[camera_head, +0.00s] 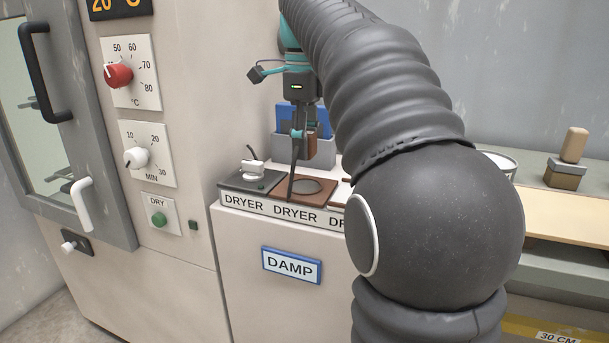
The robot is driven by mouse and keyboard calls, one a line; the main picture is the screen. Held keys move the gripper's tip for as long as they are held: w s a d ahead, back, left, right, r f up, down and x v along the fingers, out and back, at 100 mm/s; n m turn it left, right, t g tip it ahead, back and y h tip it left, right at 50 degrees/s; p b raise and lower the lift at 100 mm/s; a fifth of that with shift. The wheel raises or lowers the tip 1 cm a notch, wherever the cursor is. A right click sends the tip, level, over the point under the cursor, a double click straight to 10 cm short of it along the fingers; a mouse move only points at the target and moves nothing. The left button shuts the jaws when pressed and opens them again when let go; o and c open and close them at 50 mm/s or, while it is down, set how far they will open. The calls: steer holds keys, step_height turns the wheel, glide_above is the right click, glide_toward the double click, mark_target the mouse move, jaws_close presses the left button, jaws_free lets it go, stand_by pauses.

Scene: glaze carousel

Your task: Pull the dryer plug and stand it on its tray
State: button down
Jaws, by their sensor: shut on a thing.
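My gripper (303,133) points down above a red-brown tray (322,182) labelled DRYER. It is shut on a small brown thing (312,146), which looks like a plug, though it is small and partly covered by the fingers. The held thing is above the tray and apart from its surface. A dark strip beside it reaches down to the tray's front left; I cannot tell whether it is a cord or a finger. The tray has a dark ring marking. A white plug (252,168) sits on a dark grey tray (262,184) to the left, also labelled DRYER.
A third DRYER tray is mostly hidden behind my arm. A grey bin (318,154) with a blue thing stands behind. The cabinet (170,220) with knobs and a door handle rises at left.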

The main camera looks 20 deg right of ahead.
steer(key=shift+s+d, duration=3.8)
steer(key=shift+s, duration=0.05)
steer(key=shift+f+b, duration=2)
steer(key=shift+f, duration=1)
steer(key=c, duration=1.1)
jaws_free()
steer(key=o, duration=0.5)
